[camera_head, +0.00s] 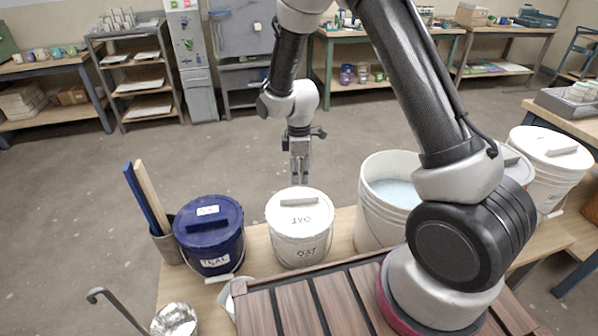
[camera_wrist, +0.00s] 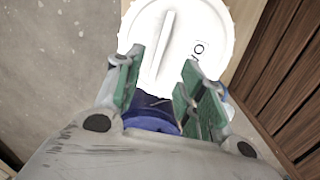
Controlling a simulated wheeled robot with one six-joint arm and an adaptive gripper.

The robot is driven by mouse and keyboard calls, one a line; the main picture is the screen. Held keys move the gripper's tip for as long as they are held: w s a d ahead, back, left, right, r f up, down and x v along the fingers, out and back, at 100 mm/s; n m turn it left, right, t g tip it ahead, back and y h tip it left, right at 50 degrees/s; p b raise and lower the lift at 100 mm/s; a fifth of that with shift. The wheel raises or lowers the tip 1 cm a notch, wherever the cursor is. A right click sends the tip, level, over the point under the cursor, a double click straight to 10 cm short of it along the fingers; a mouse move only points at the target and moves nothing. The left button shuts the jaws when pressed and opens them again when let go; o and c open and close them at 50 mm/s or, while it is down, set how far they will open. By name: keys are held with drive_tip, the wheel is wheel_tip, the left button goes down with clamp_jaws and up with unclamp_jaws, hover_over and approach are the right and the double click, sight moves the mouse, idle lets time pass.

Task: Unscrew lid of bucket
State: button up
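A white bucket (camera_head: 299,244) with a white lid (camera_head: 300,211) stands upright on the wooden bench. The lid has a raised grey bar across it and dark lettering. A dark blue bucket (camera_head: 214,250) with a blue lid (camera_head: 208,219) and its own bar stands to the left. My gripper (camera_head: 299,181) points down above the far side of the white lid, apart from it as far as I can tell. In the wrist view my gripper (camera_wrist: 163,62) is open and empty, with green finger pads. The white lid (camera_wrist: 192,22) and its bar lie ahead; part of the blue lid (camera_wrist: 150,124) shows between the fingers.
An open white bucket (camera_head: 372,225) with pale contents stands right of the white one, partly behind my arm. Another lidded white bucket (camera_head: 549,160) is at far right. Blue and wooden sticks (camera_head: 146,199) stand in a holder at left. A ladle (camera_head: 120,307) and metal pot (camera_head: 174,321) are in front.

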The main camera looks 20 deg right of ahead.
sight(299, 197)
drive_tip(key=shift+f, duration=5.3)
drive_tip(key=shift+c, duration=0.3)
clamp_jaws()
